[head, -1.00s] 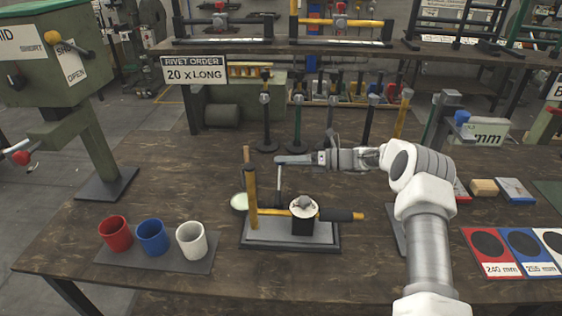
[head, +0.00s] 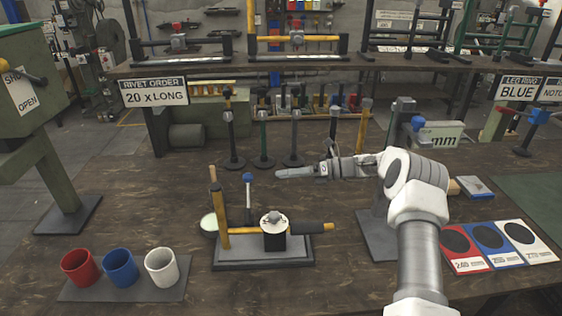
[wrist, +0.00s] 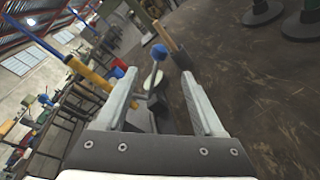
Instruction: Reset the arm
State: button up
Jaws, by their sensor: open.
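My gripper (head: 283,174) is in the middle of the head view, held above the workbench (head: 350,270). It is to the right of a small rivet press (head: 262,254) with yellow bars and a blue-knobbed lever (head: 248,180). In the wrist view my gripper (wrist: 157,88) has its two fingers spread wide. The blue knob (wrist: 159,51) and lever show between and beyond the fingers, with no contact that I can see. Nothing is held. My arm reaches in from the right of the head view.
Red (head: 80,268), blue (head: 121,267) and white (head: 161,267) cups stand on a mat at front left. Several upright posts (head: 264,140) stand behind my gripper. A green machine (head: 45,140) is at left. Coloured size cards (head: 500,245) lie at right. Bare bench lies right of the press.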

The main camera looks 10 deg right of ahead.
jog(key=s+a+r+n+g+h+p, duration=0.15)
jog(key=s+r+n+h, duration=0.25)
jog(key=s+r+n, duration=0.4)
jog(key=s+a+r+n+h, duration=0.2)
jog(key=s+r+n+h, duration=0.35)
jog(key=s+r, duration=0.35)
jog(key=s+d+r+n+t+h, duration=0.1)
jog(key=s+n, duration=0.3)
jog(key=s, duration=0.4)
jog(key=s+d+r+n+t+h+p, duration=0.1)
jog(key=s+d+r+n+t+h, duration=0.1)
jog(key=s, duration=0.6)
jog(key=s+d+r+n+t+h+p, duration=0.1)
jog(key=s+d+r+n+h, duration=0.1)
jog(key=s+n, duration=0.6)
jog(key=d+h, duration=0.1)
jog(key=d, duration=0.1)
jog(key=shift+s+d+t, duration=0.25)
jog(key=shift+d+t, duration=0.1)
jog(key=shift+d, duration=0.05)
jog(key=shift+s+d+n, duration=0.1)
jog(key=shift+s+n, duration=0.1)
jog(key=shift+n, duration=0.15)
jog(key=shift+c, duration=0.2)
jog(key=shift+s+f, duration=0.1)
jog(key=shift+s, duration=0.05)
jog(key=shift+c, duration=1.4)
jog(key=shift+s, duration=0.1)
